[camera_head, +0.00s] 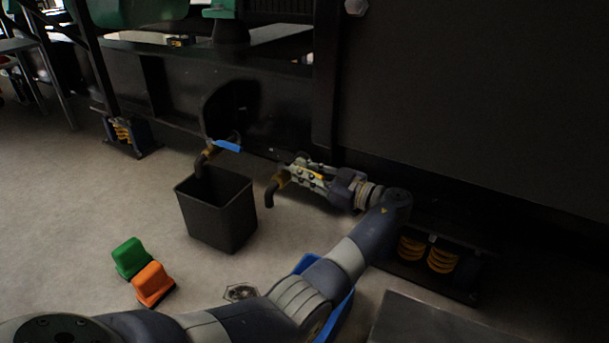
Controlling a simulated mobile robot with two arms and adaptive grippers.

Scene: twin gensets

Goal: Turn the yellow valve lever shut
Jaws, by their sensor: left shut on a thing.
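The yellow valve lever (317,177) shows only as a small strip between the fingers of my left gripper (296,172); the rest is hidden. It belongs to a brass valve (279,181) with a dark downturned spout, low on the dark genset frame. My left gripper comes at it from the right and is shut on the lever. A second brass valve (207,157) with a blue lever (227,146) sits to the left. My right gripper is not in view.
A black bin (218,212) stands on the floor below the blue-lever valve, left of my gripper. A green block (130,257) and an orange block (153,283) stand on the floor. Open floor lies at left.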

